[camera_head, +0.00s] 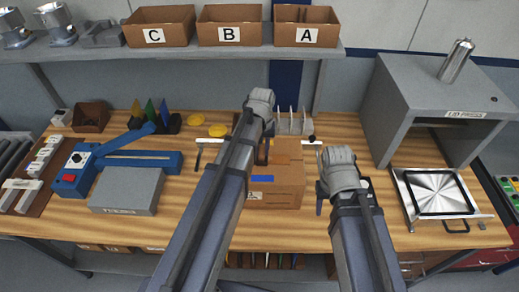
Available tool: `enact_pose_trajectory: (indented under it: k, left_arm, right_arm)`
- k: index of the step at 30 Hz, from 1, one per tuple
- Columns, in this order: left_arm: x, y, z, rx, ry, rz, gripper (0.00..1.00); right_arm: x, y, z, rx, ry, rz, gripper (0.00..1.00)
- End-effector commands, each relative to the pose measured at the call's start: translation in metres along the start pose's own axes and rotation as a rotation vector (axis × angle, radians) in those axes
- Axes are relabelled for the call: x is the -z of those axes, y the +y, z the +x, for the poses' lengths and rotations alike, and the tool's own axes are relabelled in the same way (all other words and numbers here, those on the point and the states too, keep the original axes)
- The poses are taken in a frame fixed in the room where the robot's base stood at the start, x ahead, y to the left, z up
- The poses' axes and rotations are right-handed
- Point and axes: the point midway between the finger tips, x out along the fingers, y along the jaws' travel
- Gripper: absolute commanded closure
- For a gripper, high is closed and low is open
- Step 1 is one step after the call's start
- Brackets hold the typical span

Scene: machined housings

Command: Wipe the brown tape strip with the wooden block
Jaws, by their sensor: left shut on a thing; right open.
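A cardboard box (287,197) stands on the wooden bench in front of me, with a blue patch on it. An orange-brown surface (289,152) shows behind its top; I cannot tell whether it is part of the box. The brown tape strip cannot be told apart from the cardboard. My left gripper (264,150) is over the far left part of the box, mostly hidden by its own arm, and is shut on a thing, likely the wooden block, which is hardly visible. My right gripper (321,198) is open at the right side of the box, partly hidden by its wrist.
A blue-and-grey machine (125,190) stands left on the bench, with yellow pieces (212,130) behind. A wire rack (293,122) is behind the box. A grey press (440,100) and a metal plate (436,193) are right. Bins A, B and C (229,27) sit on the shelf above.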

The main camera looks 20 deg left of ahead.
Motion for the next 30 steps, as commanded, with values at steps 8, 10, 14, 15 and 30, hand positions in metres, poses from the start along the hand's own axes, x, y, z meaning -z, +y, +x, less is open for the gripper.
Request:
enact_pose_trajectory:
  k: [8,10,14,15,30]
  left_arm:
    - [0.001,0.022,0.002,0.0,0.0,0.002,1.0]
    - [0.001,0.029,0.003,-0.001,0.0,0.004,1.0]
    - [0.001,0.035,0.003,-0.001,0.0,0.002,1.0]
    - [0.001,0.036,0.003,-0.001,0.0,0.001,1.0]
    - [0.0,0.035,-0.016,-0.001,0.0,0.001,1.0]
  right_arm:
    - [0.0,0.0,0.002,0.0,0.0,0.0,0.5]
    - [0.0,0.0,0.003,0.0,0.0,0.0,0.5]
    - [0.0,0.0,0.003,0.0,0.0,0.0,0.5]
    - [0.0,0.0,0.003,0.0,0.0,0.0,0.5]
    - [-0.001,0.002,-0.015,0.0,0.0,0.0,0.5]
